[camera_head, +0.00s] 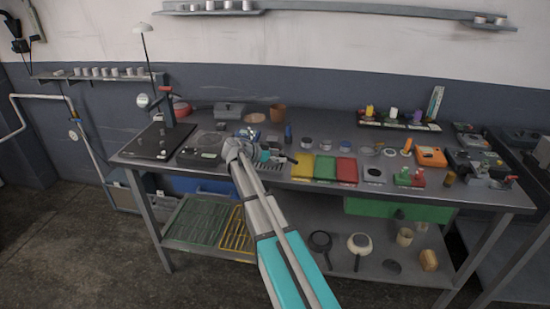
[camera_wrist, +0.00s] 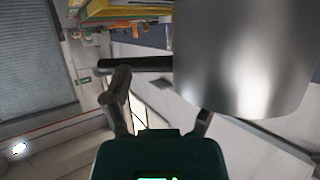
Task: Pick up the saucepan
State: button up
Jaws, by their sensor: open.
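The saucepan (camera_wrist: 245,60) fills the upper right of the wrist view as a large, shiny metal cylinder. Its dark handle (camera_wrist: 137,64) sticks out to the left. My gripper (camera_wrist: 158,100) is open, with its fingers spread below the handle in the picture. The left finger reaches up close to the handle; I cannot tell if they touch. The right finger's tip is hidden behind the pan. In the head view my gripper (camera_head: 240,150) is over the left part of the workbench and largely hides what is beneath it.
The workbench (camera_head: 322,201) carries yellow, green and red trays (camera_head: 325,168) right of my gripper. A black board (camera_head: 157,142) with a red-topped stand is at the left. A dark pan (camera_head: 320,241) and a pale pan (camera_head: 360,243) lie on the lower shelf.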

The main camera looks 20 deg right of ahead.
grip_shut()
jog(key=shift+r, duration=0.25)
dwell(0.4)
notch_tip(320, 180, up, 2)
jog(key=p, duration=0.2)
jog(key=shift+r+p, duration=0.15)
jog(key=shift+p, duration=0.2)
jog(key=s+d+r+p, duration=0.3)
jog(key=s+r+p, duration=0.7)
jog(key=s, duration=0.3)
jog(key=shift+s+d+r, duration=0.15)
jog(key=shift+s+d, duration=0.1)
jog(key=shift+d, duration=0.05)
